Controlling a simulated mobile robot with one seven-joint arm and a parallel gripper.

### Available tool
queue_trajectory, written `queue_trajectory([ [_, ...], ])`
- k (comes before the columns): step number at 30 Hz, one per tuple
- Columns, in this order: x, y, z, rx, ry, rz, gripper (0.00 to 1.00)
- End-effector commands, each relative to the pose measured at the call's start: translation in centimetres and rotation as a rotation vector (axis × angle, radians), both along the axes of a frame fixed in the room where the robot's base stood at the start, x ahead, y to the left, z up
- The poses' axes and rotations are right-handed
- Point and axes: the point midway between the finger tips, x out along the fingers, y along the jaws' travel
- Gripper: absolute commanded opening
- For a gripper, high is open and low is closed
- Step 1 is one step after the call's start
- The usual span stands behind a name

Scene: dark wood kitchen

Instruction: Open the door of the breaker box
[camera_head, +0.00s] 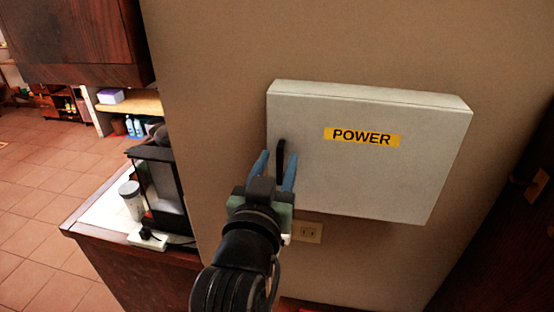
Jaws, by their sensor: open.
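The breaker box (385,185) is a pale grey box on the brown wall, with a yellow "POWER" label on its front. Its door looks shut. A dark upright handle (280,155) sits near the left edge of the door. My gripper (275,168) is open in front of the lower left part of the box. Its two blue fingers stand on either side of the handle. Whether they touch it I cannot tell. My gripper hides the lower left corner of the box.
A wall outlet (307,232) is below the box. At left, a counter (90,222) holds a dark coffee machine (163,180) and a jar (131,199). A dark wood cabinet (75,40) hangs at upper left. Dark wood stands at the far right. Bare wall surrounds the box.

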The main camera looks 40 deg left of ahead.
Motion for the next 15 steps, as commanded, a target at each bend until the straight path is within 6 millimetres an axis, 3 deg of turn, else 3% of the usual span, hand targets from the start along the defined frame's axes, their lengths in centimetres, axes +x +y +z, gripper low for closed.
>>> queue_trajectory([
  [6,0.0,0.0,-0.01,0.0,0.0,0.0,0.43],
  [13,-0.01,-0.01,-0.01,0.0,0.0,0.0,0.02],
  [15,-0.01,0.0,-0.01,0.0,0.0,0.0,0.0],
])
